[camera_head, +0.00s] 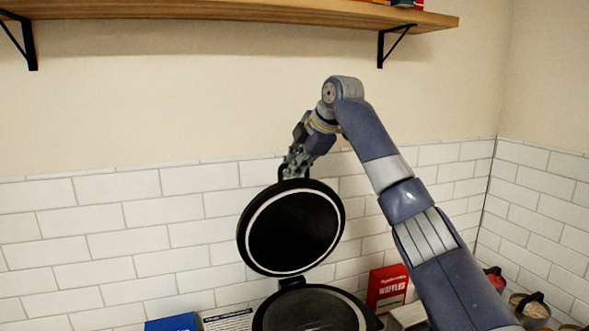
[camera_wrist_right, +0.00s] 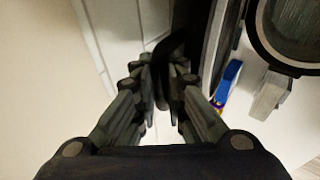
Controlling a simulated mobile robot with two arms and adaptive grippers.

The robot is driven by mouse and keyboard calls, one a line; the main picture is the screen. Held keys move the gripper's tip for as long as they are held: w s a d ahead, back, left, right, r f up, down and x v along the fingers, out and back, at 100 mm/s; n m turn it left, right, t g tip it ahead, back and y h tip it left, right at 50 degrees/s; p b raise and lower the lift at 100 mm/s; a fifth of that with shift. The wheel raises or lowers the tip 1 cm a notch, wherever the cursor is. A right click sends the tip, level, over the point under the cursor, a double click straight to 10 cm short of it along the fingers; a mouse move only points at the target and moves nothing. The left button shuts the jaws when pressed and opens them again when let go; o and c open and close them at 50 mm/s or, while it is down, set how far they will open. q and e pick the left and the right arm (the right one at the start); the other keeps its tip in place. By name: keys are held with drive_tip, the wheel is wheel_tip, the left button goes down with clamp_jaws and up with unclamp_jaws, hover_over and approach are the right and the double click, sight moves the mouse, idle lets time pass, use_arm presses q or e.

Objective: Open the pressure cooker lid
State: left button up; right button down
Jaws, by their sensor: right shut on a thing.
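The pressure cooker lid (camera_head: 294,228) stands tilted up at the hinge, its dark round inner side with a pale ring facing me. The cooker base (camera_head: 308,312) sits below it, open at the top and cut off by the lower picture edge. My right gripper (camera_head: 294,168) is at the lid's upper rim, shut on the lid handle. In the right wrist view the fingers (camera_wrist_right: 162,92) close around the dark handle (camera_wrist_right: 170,50), and the lid's edge runs beside it. My left gripper is not in view.
A red waffles box (camera_head: 387,289) stands right of the cooker, a blue box (camera_head: 170,323) to the left. Jars with red and black lids (camera_head: 530,305) are at the far right. A wooden shelf (camera_head: 230,10) hangs above; the tiled wall (camera_head: 110,235) is close behind.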

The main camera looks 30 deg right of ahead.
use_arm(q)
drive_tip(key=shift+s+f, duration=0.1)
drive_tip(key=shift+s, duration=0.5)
use_arm(e)
drive_tip(key=shift+a+f, duration=0.1)
drive_tip(key=shift+a, duration=0.1)
drive_tip(key=c, duration=1.7)
unclamp_jaws()
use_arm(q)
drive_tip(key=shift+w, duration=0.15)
use_arm(e)
drive_tip(key=shift+o, duration=0.2)
drive_tip(key=shift+w, duration=0.1)
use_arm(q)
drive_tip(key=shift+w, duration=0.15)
use_arm(e)
drive_tip(key=v, duration=1.2)
drive_tip(key=shift+d, duration=0.2)
